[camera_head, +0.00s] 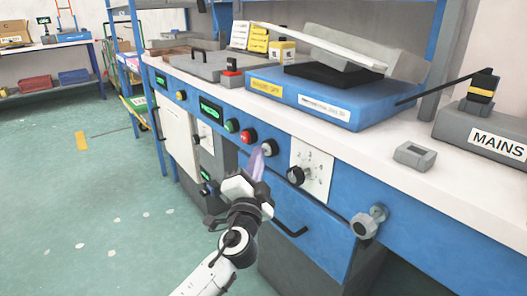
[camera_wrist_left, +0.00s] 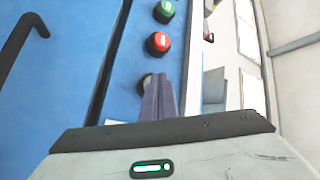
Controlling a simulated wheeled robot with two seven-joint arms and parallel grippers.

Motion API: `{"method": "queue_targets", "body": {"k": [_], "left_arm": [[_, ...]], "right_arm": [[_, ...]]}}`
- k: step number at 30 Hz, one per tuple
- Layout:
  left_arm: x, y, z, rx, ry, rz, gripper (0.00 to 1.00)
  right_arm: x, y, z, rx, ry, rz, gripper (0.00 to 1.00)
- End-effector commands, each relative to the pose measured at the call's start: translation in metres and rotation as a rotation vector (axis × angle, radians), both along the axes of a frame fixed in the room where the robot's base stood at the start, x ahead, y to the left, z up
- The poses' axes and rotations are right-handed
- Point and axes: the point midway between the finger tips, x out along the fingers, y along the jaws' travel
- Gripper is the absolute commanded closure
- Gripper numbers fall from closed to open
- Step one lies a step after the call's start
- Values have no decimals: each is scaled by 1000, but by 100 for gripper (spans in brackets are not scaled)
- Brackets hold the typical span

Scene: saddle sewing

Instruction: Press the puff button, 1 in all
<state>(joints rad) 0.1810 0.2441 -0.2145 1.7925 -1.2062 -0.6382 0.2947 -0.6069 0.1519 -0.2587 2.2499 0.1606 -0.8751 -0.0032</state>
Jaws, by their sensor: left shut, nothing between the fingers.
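A row of round buttons is on the blue front panel of the bench. It has a green button (camera_head: 232,125), a red button (camera_head: 249,136) and a pale grey button with a dark rim (camera_head: 269,147). I cannot read a puff label on any of them. My left gripper (camera_head: 256,154) is shut and empty, its purple-grey fingers just left of the pale button. In the left wrist view the fingers (camera_wrist_left: 160,92) partly hide the pale button (camera_wrist_left: 146,79); the red button (camera_wrist_left: 158,43) and green button (camera_wrist_left: 164,11) show beyond. I cannot tell whether the fingertips touch anything. My right gripper is out of view.
A black knob (camera_head: 295,176) on a white dial plate is right of the buttons. A grey knob (camera_head: 367,221) sticks out further right. A black drawer handle (camera_head: 290,220) is below. The white bench top (camera_head: 390,135) carries a blue machine (camera_head: 330,98).

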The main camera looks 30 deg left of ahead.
Motion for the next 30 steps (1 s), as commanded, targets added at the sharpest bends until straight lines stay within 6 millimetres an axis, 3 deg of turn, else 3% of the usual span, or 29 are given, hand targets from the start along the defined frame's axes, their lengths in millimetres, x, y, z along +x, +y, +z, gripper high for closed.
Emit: {"method": "queue_targets", "body": {"k": [14, 30], "left_arm": [[1, -1, 0, 2, -3, -3, 100], [-16, 6, -1, 2, -1, -1, 100]], "right_arm": [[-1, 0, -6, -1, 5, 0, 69], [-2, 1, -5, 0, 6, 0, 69]]}}
